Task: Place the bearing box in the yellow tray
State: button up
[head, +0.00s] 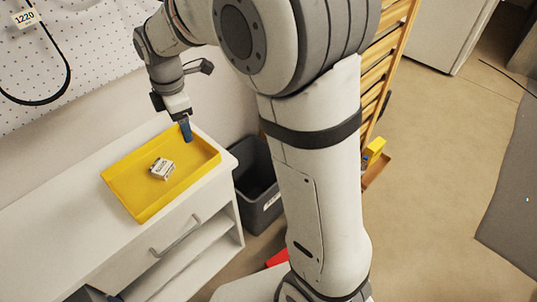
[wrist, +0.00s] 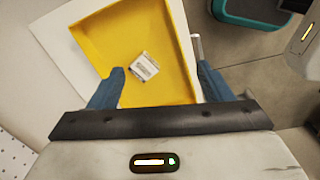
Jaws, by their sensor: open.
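The bearing box (head: 162,169) is a small white box with dark print. It lies on the floor of the yellow tray (head: 131,196), near the tray's middle. In the wrist view the box (wrist: 145,66) lies inside the yellow tray (wrist: 158,14), beyond my fingers and closer to the left one. My gripper (head: 186,130) is above the tray's far right part, pointing down, apart from the box. In the wrist view its blue fingers (wrist: 159,88) are wide apart with nothing between them.
The tray stands on a white cabinet (head: 60,212) with a drawer handle and open shelves. A dark grey bin (head: 262,203) stands on the floor right of the cabinet. A pegboard (head: 90,50) is on the wall behind. The cabinet top left of the tray is clear.

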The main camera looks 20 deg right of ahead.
jog(key=s+d+r+m+t, duration=0.2)
jog(key=s+d+m, duration=1.4)
jog(key=s+m, duration=0.4)
jog(key=shift+s, duration=0.3)
jog(key=shift+w, duration=0.1)
